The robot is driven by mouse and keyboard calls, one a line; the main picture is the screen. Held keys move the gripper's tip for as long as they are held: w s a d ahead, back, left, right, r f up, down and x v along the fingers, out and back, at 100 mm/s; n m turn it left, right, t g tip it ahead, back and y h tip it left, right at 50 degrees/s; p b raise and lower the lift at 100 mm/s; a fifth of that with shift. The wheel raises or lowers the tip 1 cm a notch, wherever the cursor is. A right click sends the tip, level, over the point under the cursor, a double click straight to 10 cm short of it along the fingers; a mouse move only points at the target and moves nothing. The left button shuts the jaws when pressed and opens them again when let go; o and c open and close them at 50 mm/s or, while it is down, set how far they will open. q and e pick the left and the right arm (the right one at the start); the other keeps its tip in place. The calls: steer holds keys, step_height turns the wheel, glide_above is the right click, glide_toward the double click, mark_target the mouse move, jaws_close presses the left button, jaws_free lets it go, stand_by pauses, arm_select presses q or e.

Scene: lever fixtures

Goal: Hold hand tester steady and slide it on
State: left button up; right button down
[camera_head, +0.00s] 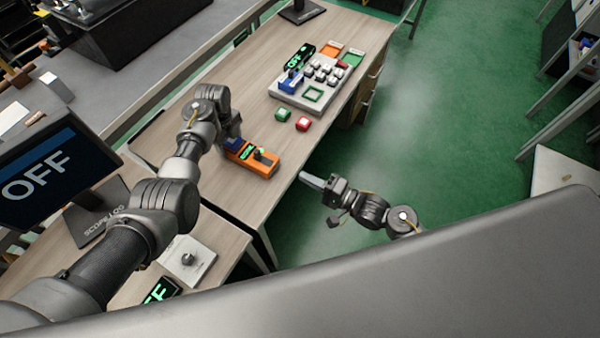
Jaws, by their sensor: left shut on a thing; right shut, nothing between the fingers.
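The hand tester (262,164) is an orange box on the wooden table, with a small green-lit display (246,153) and a slider knob with a green top (259,152). Its far left end is dark blue. My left gripper (234,141) is over that blue end and shut on the tester; its fingertips are partly hidden by the arm. My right gripper (310,180) is shut and empty, off the table's right edge above the green floor, to the right of the tester and apart from it.
A grey panel (290,97) with several keys stands further back. A screen reading OFF (37,177) is at left. A white switch plate (188,260) lies on the near table.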

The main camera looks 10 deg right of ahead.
stand_by(0.3)
arm_select(q)
steer(key=o, duration=1.2)
steer(key=shift+c, duration=0.2)
step_height(320, 180, up, 11)
steer(key=shift+f, duration=0.2)
steer(key=shift+r, duration=0.65)
